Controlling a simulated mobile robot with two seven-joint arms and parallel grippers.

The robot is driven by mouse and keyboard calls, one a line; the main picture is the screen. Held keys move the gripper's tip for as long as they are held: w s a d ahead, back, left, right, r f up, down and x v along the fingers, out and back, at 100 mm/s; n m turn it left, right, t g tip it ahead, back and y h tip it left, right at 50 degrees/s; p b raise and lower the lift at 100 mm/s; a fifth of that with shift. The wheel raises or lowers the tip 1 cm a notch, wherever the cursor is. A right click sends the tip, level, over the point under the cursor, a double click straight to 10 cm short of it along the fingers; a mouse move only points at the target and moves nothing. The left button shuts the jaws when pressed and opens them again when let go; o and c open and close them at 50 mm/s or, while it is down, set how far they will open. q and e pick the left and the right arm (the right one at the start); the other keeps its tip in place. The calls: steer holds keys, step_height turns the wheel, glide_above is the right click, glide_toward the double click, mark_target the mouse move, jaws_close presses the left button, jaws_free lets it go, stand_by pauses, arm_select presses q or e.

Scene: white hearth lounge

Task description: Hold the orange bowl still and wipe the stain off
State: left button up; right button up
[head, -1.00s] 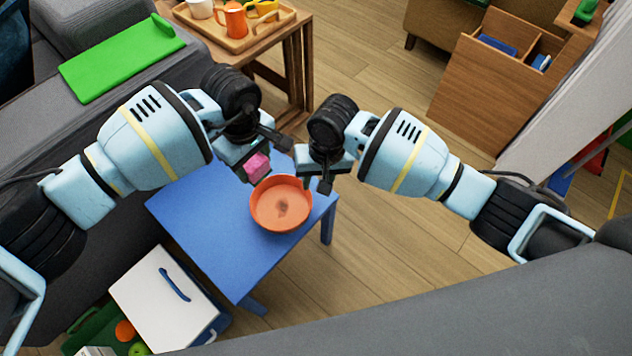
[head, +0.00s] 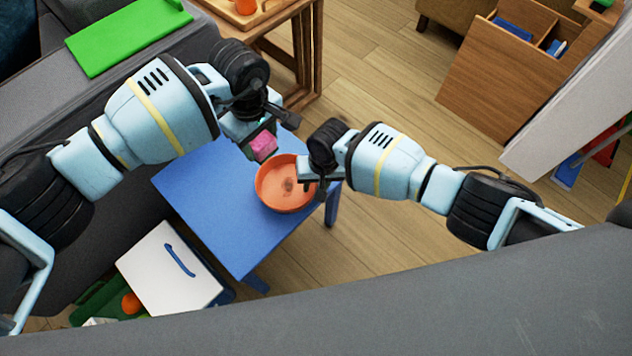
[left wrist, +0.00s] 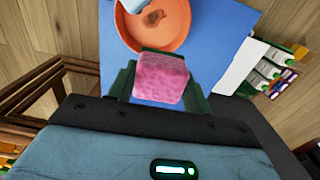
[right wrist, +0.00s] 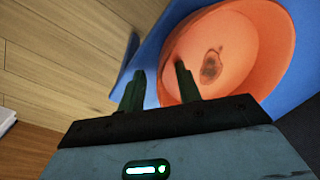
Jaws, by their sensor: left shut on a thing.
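The orange bowl (head: 272,200) stands on the blue table (head: 205,210), with a dark brown stain (head: 288,185) on its inner floor. The stain also shows in the right wrist view (right wrist: 211,66). My left gripper (head: 262,140) is shut on a pink sponge (head: 263,147), held above and beyond the bowl's far rim, apart from it. The sponge fills the left wrist view's middle (left wrist: 160,78). My right gripper (right wrist: 158,88) is open at the bowl's right rim, one finger over the inside and one outside; I cannot tell whether they touch it.
A white box with a blue handle (head: 165,265) stands beside the table at lower left. A green board (head: 125,35) lies on the grey sofa. A wooden side table (head: 290,45) stands behind. The blue tabletop is otherwise clear.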

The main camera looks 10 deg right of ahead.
steer(key=shift+f, duration=0.1)
jaws_close()
stand_by(0.4)
jaws_free()
step_height(320, 180, up, 12)
steer(key=d, duration=0.1)
steer(key=shift+d, duration=0.35)
stand_by(0.3)
stand_by(0.3)
